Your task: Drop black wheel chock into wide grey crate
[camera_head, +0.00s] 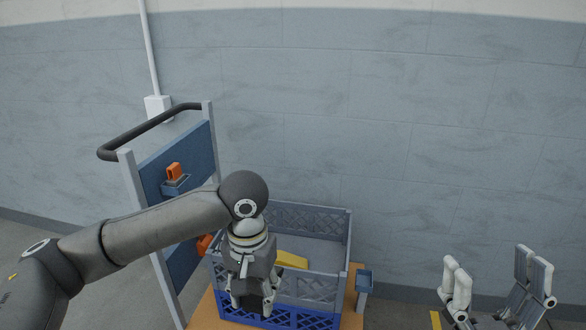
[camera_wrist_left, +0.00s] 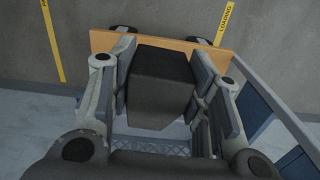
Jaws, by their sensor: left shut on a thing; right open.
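The black wheel chock (camera_wrist_left: 160,85) is between the fingers of my left gripper (camera_wrist_left: 162,80) in the left wrist view. In the head view my left gripper (camera_head: 255,295) points down at the front side of the grey crate (camera_head: 318,288), with the chock mostly hidden by the fingers. The grey crate has lattice walls and sits above a blue crate (camera_head: 290,318). Whether the chock is over the crate's opening or in front of its wall is hard to tell. My right gripper (camera_head: 490,265) is open and empty at the lower right.
A yellow thing (camera_head: 292,260) lies inside the grey crate. The crates stand on a wooden-topped cart with a blue panel (camera_head: 178,155) and black handle (camera_head: 150,130) at the left. A small blue holder (camera_head: 364,280) is at its right.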

